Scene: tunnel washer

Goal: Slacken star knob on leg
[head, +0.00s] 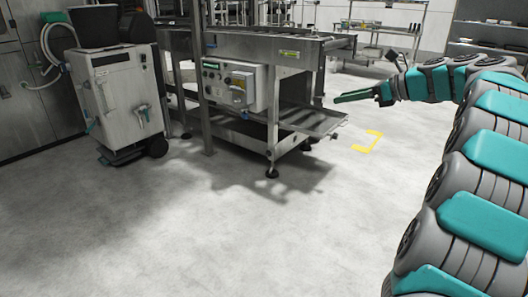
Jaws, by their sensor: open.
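A metal conveyor frame (270,52) stands in the upper middle of the head view on legs with dark round feet. Its front leg (273,128) reaches the floor at a dark foot (272,172). I cannot make out a star knob on a leg for certain; the parts there are too small. My gripper (355,97) is in the air right of the conveyor frame, pointing left, with nothing visible in it. It looks apart from the frame. Its jaws are seen from the side, so the gap hardly shows.
A grey control box (234,86) sits on the conveyor's side, and a low tray (318,122) juts out at its right end. A wheeled white machine (117,92) stands at left. Yellow corner tape (369,142) marks the floor. The front floor is clear.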

